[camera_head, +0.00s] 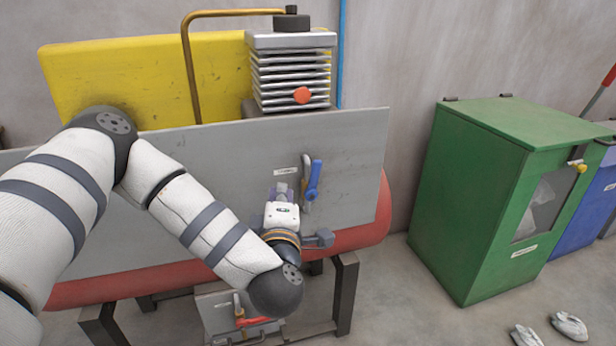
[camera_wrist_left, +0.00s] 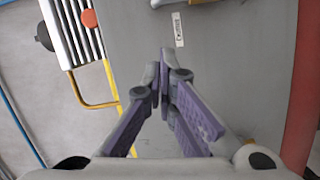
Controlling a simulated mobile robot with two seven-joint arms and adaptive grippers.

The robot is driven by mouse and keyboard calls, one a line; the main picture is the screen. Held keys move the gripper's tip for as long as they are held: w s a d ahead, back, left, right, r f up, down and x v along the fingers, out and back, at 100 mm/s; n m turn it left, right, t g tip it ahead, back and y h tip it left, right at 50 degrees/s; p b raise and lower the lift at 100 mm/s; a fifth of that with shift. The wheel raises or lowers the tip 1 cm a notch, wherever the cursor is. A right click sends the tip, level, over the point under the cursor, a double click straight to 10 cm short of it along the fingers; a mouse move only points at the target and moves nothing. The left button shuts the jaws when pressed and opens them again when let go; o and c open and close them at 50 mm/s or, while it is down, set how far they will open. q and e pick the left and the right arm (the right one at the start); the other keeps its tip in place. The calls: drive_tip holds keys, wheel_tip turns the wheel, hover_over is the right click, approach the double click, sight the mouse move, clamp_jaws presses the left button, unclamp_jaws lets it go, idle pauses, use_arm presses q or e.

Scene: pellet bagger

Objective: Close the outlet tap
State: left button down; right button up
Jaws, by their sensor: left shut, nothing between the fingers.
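A tap with a blue lever (camera_head: 314,181) is mounted on the grey upright panel (camera_head: 225,150), its lever roughly vertical. A second tap with a red lever (camera_head: 254,321) is low down under the tank, partly behind my left arm. Their labels are too small to read, so I cannot tell which is the outlet tap. My left gripper (camera_head: 281,188) is in front of the panel, just left of the blue lever, apart from it as far as I can see. Its purple-padded fingers are shut and empty, as in the left wrist view (camera_wrist_left: 164,64). My right gripper is out of view.
A red tank (camera_head: 375,222) lies behind the panel on a dark stand (camera_head: 345,290). A finned compressor (camera_head: 290,75) and a brass pipe (camera_head: 188,60) rise above. A green cabinet (camera_head: 470,210) stands right, with white shoes (camera_head: 569,326) on the floor. Floor between stand and cabinet is clear.

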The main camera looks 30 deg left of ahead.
sight(314, 180)
use_arm(q)
drive_tip(key=w, duration=0.3)
drive_tip(key=w+a, duration=0.1)
drive_tip(key=w, duration=0.2)
drive_tip(key=w+a+f+b, duration=0.1)
drive_tip(key=w, duration=0.2)
drive_tip(key=shift+w+a, duration=0.2)
drive_tip(key=shift+w, duration=0.15)
drive_tip(key=shift+w+d, duration=0.1)
drive_tip(key=shift+d+r+m, duration=0.1)
drive_tip(key=shift+r+m, duration=0.05)
drive_tip(key=shift+m, duration=0.15)
drive_tip(key=shift+w, duration=0.15)
